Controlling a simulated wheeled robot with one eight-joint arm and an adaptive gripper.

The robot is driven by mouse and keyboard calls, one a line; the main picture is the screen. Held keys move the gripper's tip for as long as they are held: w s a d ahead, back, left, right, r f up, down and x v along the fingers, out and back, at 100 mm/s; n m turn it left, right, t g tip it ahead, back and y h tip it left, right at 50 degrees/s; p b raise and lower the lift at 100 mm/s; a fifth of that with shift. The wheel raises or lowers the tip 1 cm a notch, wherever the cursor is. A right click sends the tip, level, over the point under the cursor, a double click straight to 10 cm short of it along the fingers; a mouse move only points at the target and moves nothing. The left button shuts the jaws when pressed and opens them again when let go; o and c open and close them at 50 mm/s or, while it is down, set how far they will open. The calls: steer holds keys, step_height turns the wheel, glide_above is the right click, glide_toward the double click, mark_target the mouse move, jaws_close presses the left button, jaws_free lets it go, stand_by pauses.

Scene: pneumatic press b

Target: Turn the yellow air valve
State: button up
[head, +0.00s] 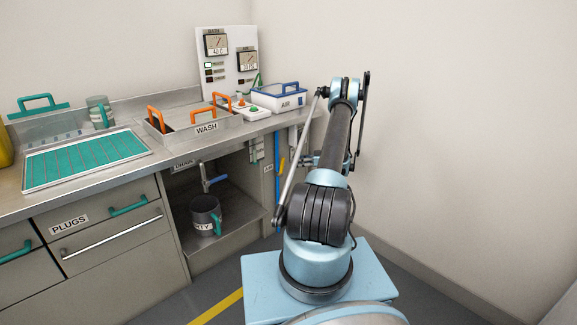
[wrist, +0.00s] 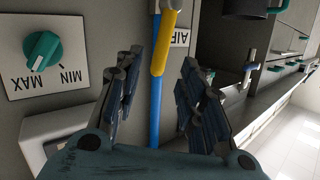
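The yellow air valve handle (wrist: 162,48) lies along a blue pipe (wrist: 155,120) in the wrist view, beside an upside-down AIR label (wrist: 180,38). In the head view the yellow handle (head: 282,165) and blue pipe (head: 278,190) show on the cabinet front under the counter, just left of my arm. My gripper (wrist: 162,62) is open and empty. In the wrist view its two fingers stand left and right of the handle, with gaps on both sides. How far the fingertips are from the handle in depth is unclear.
A teal MIN/MAX knob (wrist: 43,47) sits on a panel left of the fingers in the wrist view. A dark pot (head: 205,214) stands in the open cabinet below.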

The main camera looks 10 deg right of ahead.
steer(key=shift+v, duration=2.5)
steer(key=shift+f, duration=0.1)
